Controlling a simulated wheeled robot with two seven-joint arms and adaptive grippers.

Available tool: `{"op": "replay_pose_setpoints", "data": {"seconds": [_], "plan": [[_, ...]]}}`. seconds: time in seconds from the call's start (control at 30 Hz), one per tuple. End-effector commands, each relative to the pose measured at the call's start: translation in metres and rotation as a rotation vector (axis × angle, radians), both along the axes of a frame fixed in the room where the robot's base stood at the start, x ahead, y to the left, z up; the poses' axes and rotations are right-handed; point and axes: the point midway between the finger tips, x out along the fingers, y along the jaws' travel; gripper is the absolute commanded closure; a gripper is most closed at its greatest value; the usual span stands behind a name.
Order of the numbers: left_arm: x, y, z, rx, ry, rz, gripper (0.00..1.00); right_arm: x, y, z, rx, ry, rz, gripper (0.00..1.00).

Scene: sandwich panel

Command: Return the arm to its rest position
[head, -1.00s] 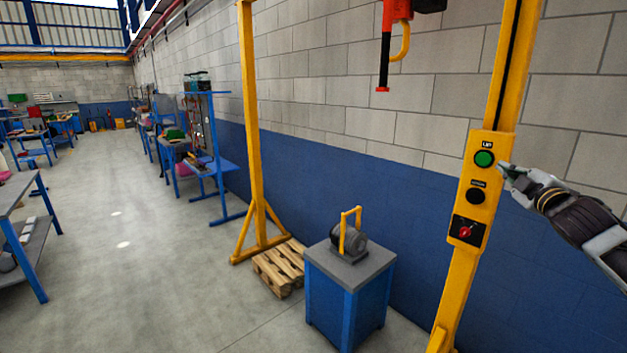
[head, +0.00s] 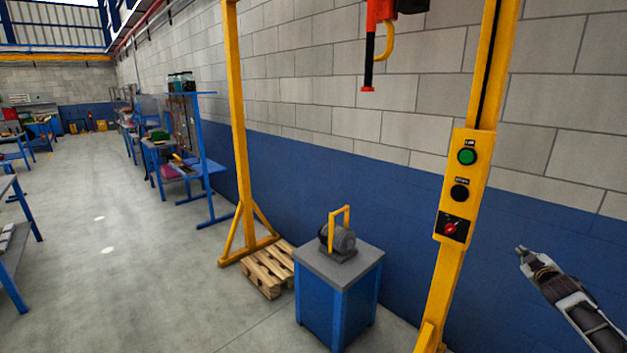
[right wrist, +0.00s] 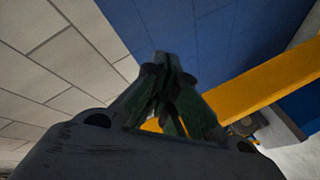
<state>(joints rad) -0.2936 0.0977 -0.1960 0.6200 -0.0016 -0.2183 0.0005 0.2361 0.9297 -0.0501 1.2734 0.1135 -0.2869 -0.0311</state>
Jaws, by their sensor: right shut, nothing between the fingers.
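My right gripper (head: 521,250) is at the lower right of the head view, shut and empty. It is apart from the yellow control box (head: 463,185), below and to the right of it. The box has a green button (head: 467,157) at the top, a black button (head: 460,192) in the middle and a red switch (head: 451,229) at the bottom. In the right wrist view the gripper's fingers (right wrist: 168,62) are together with nothing between them. My left gripper is in neither view.
The box sits on a yellow post (head: 448,290). A red and black hoist (head: 374,45) hangs above. A motor with a yellow handle (head: 338,238) stands on a blue cabinet (head: 363,299), with a pallet (head: 262,276) behind. Floor at left is open.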

Motion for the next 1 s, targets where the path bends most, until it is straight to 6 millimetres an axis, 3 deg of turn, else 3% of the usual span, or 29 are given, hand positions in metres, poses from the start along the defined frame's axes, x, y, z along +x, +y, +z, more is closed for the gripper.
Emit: {"op": "replay_pose_setpoints", "data": {"seconds": [0.03, 0.1, 0.47, 0.73, 1.0], "plan": [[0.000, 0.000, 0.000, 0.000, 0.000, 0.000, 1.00, -0.005, -0.003, -0.025, 0.020, 0.023, -0.012, 1.00], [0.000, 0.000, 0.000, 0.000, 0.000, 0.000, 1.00, -0.011, -0.005, -0.056, 0.042, 0.051, -0.026, 1.00], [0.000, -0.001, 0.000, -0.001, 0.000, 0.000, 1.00, -0.061, 0.001, -0.215, 0.140, 0.215, -0.085, 1.00], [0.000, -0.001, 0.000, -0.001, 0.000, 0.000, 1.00, -0.114, 0.024, -0.325, 0.202, 0.349, -0.117, 1.00], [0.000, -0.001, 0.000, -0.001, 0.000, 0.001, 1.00, -0.179, 0.063, -0.426, 0.265, 0.485, -0.139, 1.00]]}}
